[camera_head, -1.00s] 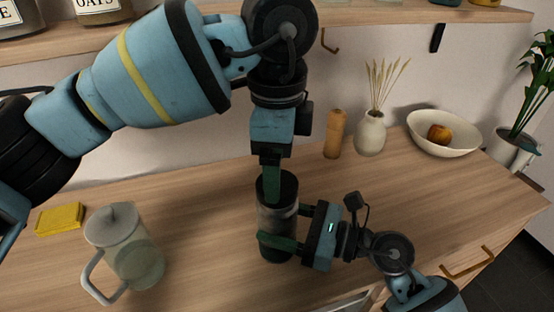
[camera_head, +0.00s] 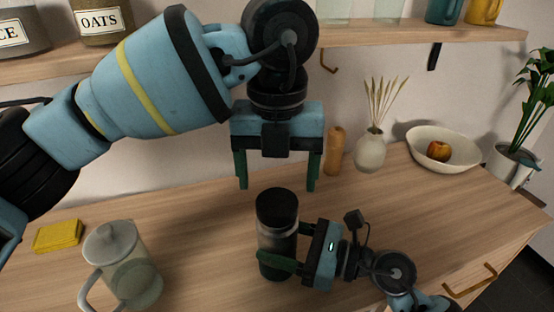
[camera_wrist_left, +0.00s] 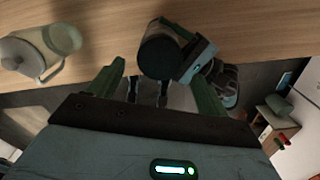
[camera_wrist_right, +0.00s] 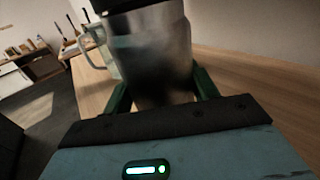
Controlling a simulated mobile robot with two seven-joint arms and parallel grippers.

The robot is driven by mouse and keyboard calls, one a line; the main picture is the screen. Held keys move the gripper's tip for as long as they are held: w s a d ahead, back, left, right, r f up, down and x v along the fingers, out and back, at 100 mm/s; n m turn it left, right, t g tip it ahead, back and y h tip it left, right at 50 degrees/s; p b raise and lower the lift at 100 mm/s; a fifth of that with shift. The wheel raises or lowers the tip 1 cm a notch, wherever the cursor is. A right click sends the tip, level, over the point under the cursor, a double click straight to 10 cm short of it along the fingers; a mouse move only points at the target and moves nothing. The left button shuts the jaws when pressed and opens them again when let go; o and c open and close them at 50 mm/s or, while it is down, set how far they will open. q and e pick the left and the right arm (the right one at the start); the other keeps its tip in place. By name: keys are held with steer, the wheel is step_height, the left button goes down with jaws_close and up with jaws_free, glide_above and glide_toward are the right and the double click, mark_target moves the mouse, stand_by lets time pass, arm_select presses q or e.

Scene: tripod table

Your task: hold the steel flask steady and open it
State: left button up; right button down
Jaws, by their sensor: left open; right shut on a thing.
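The steel flask (camera_head: 277,240) stands upright on the wooden counter, with its black lid (camera_head: 277,206) on top. My right gripper (camera_head: 270,262) reaches in from the right and is shut on the flask's body, low down. The right wrist view shows the flask's grey metal side (camera_wrist_right: 158,60) between the fingers. My left gripper (camera_head: 278,185) is above and slightly behind the flask, fingers down and spread wide, empty and apart from the lid. The left wrist view shows the flask's dark top (camera_wrist_left: 160,58) between and beyond the open fingers.
A glass jug (camera_head: 125,268) stands left of the flask and a yellow sponge (camera_head: 58,236) lies behind it. A wooden mill (camera_head: 334,152), a vase (camera_head: 370,150) and a bowl with fruit (camera_head: 445,160) stand at the back right. A shelf (camera_head: 400,33) runs overhead.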

mark_target(277, 201)
arm_select(q)
steer(key=m, duration=0.5)
steer(key=shift+r, duration=0.2)
steer(key=m, duration=0.6)
steer(key=shift+r, duration=0.3)
steer(key=m, duration=0.6)
steer(key=shift+r+m, duration=0.3)
steer(key=m, duration=0.5)
steer(key=shift+r, duration=0.2)
steer(key=shift+f, duration=4)
steer(key=shift+c, duration=0.5)
